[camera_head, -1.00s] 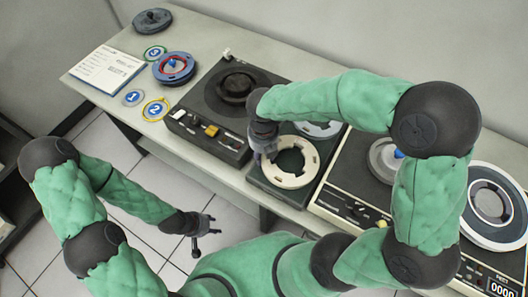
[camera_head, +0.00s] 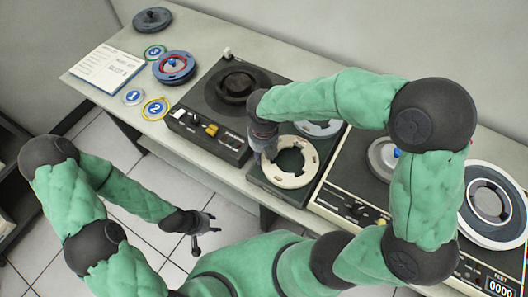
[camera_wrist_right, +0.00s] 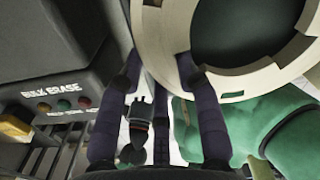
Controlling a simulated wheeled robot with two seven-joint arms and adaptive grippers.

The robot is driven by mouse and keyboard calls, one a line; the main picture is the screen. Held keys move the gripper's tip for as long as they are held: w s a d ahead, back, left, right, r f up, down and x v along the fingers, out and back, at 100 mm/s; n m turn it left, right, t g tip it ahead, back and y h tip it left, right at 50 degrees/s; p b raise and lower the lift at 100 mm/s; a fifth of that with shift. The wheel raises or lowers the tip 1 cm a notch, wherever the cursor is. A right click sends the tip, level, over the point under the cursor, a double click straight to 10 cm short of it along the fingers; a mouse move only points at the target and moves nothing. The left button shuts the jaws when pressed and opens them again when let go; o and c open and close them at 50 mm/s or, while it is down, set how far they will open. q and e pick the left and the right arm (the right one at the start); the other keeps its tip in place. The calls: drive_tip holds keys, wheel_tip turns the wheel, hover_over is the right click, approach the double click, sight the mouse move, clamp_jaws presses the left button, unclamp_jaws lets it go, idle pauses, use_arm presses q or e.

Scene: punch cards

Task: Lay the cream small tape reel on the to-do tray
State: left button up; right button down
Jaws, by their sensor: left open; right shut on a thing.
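The cream small tape reel (camera_head: 291,180) is a pale ring with a dark open centre. It is over a dark tray (camera_head: 262,184) at the table's front edge; I cannot tell whether it touches the tray. My right gripper (camera_head: 265,157) points down at the reel's left side and is shut on its rim. In the right wrist view the reel (camera_wrist_right: 168,32) fills the top right, its rim between the fingertips (camera_wrist_right: 157,72). No label on the tray is readable. My left gripper (camera_head: 207,229) is open and empty, in front of the table over the floor.
A bulk eraser (camera_head: 205,137) with a dark reel stands left of the tray. A grey reel (camera_head: 322,129) lies behind the cream one. A tape machine (camera_head: 352,207) stands to the right. Numbered rings, a blue-red reel (camera_head: 174,69) and a paper sheet (camera_head: 108,72) lie at left.

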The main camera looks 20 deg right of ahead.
drive_tip(key=shift+f, duration=0.6)
idle(0.4)
drive_tip(key=c, duration=0.8)
unclamp_jaws()
drive_tip(key=c, duration=0.3)
drive_tip(key=shift+c, duration=0.2)
drive_tip(key=shift+r, duration=0.15)
wheel_tip(320, 180, up, 9)
drive_tip(key=p, duration=0.8)
